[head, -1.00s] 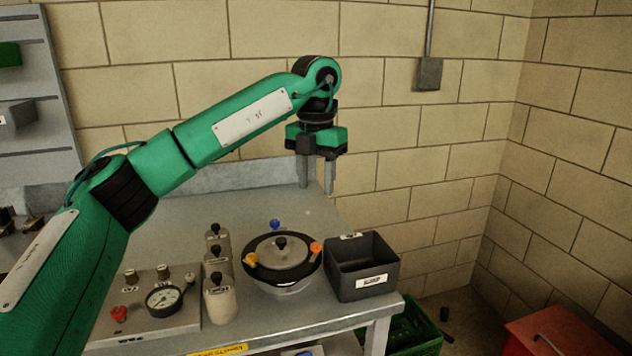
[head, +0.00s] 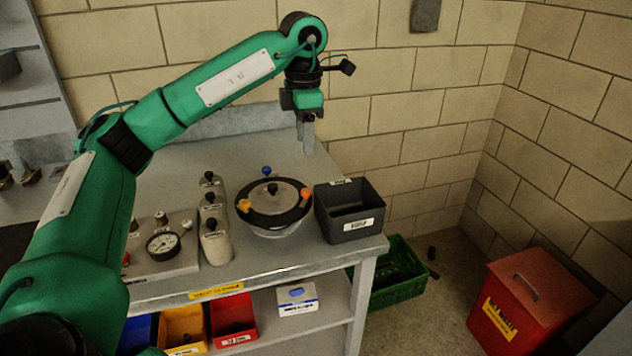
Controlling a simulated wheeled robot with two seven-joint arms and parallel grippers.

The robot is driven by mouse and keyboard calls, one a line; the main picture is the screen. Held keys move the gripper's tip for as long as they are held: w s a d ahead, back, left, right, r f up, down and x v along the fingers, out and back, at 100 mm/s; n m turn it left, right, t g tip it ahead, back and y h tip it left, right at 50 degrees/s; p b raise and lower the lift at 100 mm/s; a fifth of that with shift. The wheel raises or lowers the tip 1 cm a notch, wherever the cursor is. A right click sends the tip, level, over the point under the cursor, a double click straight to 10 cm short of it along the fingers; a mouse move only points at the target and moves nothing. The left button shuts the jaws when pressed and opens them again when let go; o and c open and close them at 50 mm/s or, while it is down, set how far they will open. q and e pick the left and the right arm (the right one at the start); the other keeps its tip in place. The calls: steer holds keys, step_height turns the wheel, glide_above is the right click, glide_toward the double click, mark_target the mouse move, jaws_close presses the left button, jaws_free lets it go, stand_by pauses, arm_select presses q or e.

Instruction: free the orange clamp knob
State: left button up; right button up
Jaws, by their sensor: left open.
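The orange clamp knob (head: 306,193) sits on the right side of the rim of a round pot with a grey lid (head: 288,197). A blue knob (head: 267,171) is at the back of the rim and a yellow knob (head: 244,205) at its left. A black knob (head: 272,188) stands on the lid's middle. My left gripper (head: 306,137) hangs above and behind the pot, fingers pointing down. It is open and empty, and apart from the orange knob. My right gripper is not in view.
A dark grey open bin (head: 349,229) stands close to the pot's right. Several pale bottles (head: 216,243) and a gauge block (head: 160,262) stand to its left. Coloured bins (head: 232,318) are on the shelf below. A green crate (head: 397,287) and a red lidded box (head: 521,304) are on the floor.

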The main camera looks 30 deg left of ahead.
mark_target(306, 190)
arm_select(q)
step_height(306, 190, down, 12)
steer(key=shift+f, duration=0.1)
stand_by(0.4)
